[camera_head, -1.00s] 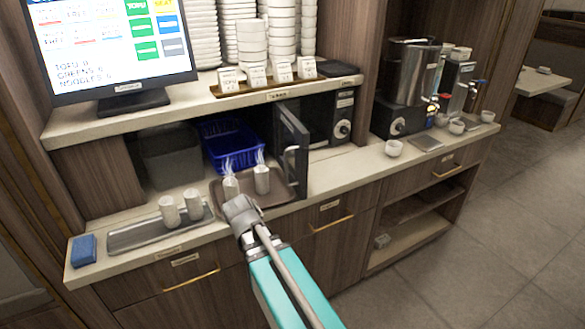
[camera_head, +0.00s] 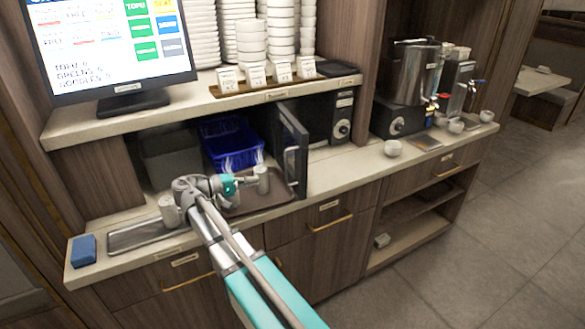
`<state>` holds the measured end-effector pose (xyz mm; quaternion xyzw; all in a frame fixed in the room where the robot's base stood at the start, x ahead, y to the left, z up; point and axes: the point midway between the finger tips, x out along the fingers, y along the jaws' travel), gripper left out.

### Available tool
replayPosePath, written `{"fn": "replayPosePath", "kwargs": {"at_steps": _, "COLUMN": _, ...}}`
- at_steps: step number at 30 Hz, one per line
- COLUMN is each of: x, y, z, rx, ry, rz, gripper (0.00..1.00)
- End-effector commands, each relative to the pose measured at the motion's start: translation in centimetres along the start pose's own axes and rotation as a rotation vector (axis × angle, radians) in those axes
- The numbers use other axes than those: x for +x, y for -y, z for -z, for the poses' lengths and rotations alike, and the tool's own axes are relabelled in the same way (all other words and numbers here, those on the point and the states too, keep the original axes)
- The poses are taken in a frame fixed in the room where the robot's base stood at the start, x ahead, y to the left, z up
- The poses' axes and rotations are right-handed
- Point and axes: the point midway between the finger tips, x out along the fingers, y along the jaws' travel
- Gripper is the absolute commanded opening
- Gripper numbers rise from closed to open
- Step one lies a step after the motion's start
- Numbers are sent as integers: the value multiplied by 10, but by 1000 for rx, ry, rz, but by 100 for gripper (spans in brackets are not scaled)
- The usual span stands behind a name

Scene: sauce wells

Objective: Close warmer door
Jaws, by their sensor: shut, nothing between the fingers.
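The warmer (camera_head: 343,118) is a dark box with a knob panel, in the recess under the upper shelf. Its dark door (camera_head: 292,145) stands open, swung out toward the counter's front, with a handle on its left-hand face. My gripper (camera_head: 250,182) is shut and points right, low over the brown tray, to the left of the door and apart from it. A steaming white cup (camera_head: 262,180) is at the fingertips; I cannot tell whether they touch. My wrist and gripper hide another cup on the brown tray.
The brown tray (camera_head: 268,201) lies left of the door. A metal tray (camera_head: 135,236) with a white cup (camera_head: 170,210), a blue sponge (camera_head: 84,250) and a blue basket (camera_head: 230,147) are farther left. Counter right of the door is clear up to a small bowl (camera_head: 393,148).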

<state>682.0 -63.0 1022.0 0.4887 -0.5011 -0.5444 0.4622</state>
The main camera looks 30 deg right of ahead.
Motion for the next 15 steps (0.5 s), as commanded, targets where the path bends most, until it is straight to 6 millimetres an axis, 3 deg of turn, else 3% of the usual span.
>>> {"fn": "replayPosePath", "kwargs": {"at_steps": 6, "x": -9, "y": -12, "z": 5, "rx": 20, "ry": 4, "rz": -69, "gripper": 0}}
{"fn": "replayPosePath", "kwargs": {"at_steps": 15, "x": -9, "y": -13, "z": 5, "rx": 21, "ry": 3, "rz": -70, "gripper": 0}}
